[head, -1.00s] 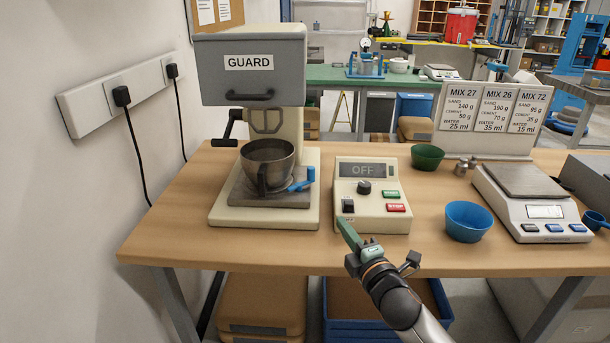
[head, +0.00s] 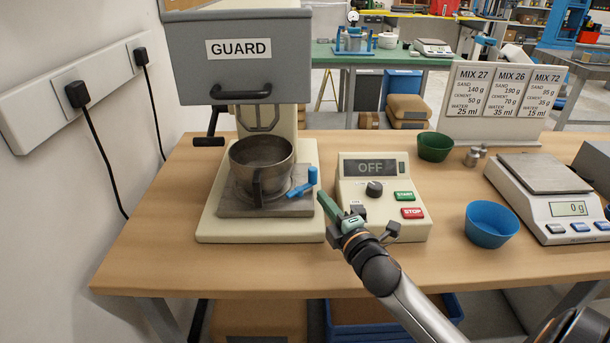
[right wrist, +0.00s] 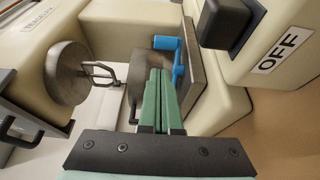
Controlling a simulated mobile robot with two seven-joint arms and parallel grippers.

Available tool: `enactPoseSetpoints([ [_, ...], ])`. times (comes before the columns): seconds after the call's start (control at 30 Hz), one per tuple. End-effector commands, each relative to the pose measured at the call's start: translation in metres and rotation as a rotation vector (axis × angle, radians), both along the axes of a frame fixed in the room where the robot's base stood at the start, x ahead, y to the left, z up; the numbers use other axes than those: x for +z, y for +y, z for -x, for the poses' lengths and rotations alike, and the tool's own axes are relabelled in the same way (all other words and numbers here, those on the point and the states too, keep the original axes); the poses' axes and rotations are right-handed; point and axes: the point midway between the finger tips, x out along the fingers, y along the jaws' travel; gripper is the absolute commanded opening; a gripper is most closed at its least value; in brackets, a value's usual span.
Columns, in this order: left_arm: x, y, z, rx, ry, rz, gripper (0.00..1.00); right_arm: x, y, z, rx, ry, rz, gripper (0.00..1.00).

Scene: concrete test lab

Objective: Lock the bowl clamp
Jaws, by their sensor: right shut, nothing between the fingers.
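The metal mixing bowl (head: 262,158) stands on the grey plate (head: 240,207) of the mixer, below the raised guard (head: 240,62). The blue clamp lever (head: 303,186) is at the bowl's right side, its knob end raised. In the right wrist view the blue lever (right wrist: 178,62) is just beyond my fingertips. My right gripper (head: 325,203) has green fingers, shut and empty, pointing at the lever from the front right. In the right wrist view its fingers (right wrist: 160,90) lie together and overlap part of the lever and bowl. I cannot tell whether they touch. My left gripper is not in view.
The control box (head: 384,215) reads OFF and stands close right of the mixer. A blue bowl (head: 489,226), a green bowl (head: 434,146) and a scale (head: 545,197) are farther right. The wooden table (head: 150,240) is clear at the front left.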

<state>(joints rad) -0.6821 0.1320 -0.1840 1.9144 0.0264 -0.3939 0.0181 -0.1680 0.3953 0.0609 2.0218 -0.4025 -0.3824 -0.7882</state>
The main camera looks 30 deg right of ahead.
Motion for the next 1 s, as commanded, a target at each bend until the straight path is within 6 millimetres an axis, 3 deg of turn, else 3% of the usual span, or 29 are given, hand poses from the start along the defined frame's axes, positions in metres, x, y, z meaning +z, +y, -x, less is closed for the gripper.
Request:
enactPoseSetpoints([
  [0.23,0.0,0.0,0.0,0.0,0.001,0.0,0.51,0.001,-0.002,-0.015,0.0,-0.002,0.0,0.0],
  [0.7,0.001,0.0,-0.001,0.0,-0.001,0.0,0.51,0.001,-0.013,-0.085,0.0,-0.002,0.0,0.0],
  [1.0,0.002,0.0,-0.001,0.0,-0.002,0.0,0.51,0.0,-0.015,-0.099,-0.001,0.0,-0.001,0.0],
])
